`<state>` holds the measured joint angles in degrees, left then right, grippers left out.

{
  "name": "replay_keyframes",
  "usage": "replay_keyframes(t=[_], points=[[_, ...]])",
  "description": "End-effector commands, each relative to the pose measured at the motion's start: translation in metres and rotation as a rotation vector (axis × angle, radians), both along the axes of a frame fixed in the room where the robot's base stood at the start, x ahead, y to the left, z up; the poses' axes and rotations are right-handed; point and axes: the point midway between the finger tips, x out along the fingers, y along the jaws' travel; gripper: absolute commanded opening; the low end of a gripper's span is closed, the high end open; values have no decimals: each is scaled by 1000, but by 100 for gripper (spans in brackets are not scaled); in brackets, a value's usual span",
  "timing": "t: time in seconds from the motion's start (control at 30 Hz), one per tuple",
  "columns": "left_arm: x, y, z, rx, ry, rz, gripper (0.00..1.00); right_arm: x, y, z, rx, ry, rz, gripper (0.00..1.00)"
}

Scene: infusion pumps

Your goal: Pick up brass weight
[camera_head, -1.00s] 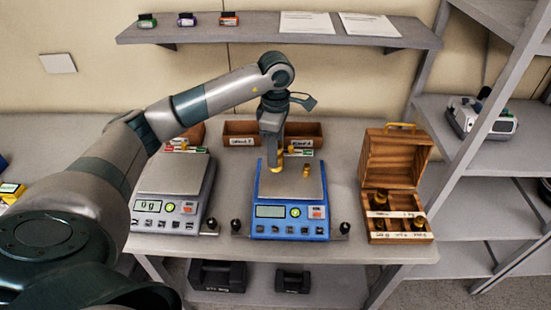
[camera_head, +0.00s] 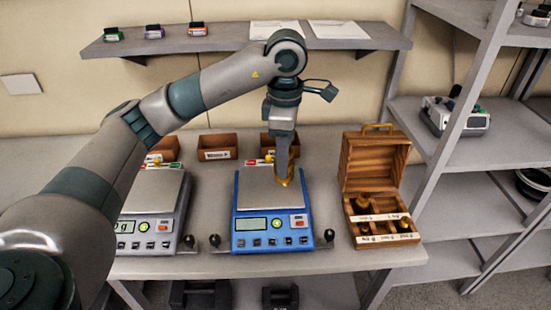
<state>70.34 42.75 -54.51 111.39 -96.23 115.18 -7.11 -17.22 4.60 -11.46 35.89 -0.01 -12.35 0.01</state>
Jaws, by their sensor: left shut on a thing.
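My left gripper (camera_head: 285,178) points down over the pan (camera_head: 256,191) of the blue scale (camera_head: 271,238). It is shut on a brass weight (camera_head: 285,183), which shows as gold at the fingertips. The fingers hide most of the weight, and I cannot tell whether it touches the pan. The open wooden case (camera_head: 375,174) stands right of the blue scale, with other brass weights (camera_head: 363,201) in its lower part. My right gripper is not in view.
A grey scale (camera_head: 149,233) stands left of the blue one. Small wooden bins (camera_head: 217,142) stand behind the scales. Dark knobs (camera_head: 329,236) stand by the scale's front corners. A wall shelf (camera_head: 230,38) runs above, and a grey rack (camera_head: 455,140) stands at the right.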

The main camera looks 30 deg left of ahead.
Motion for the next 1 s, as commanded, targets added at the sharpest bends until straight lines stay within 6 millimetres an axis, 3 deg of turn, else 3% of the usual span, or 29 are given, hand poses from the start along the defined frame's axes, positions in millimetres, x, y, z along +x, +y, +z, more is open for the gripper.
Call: replay_keyframes(t=[0.77, 1.0], points=[[-1, -5, 4, 0, -3, -5, 0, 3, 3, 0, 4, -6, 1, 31], [-6, -8, -1, 5, -7, -117, 0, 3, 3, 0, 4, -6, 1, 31]])
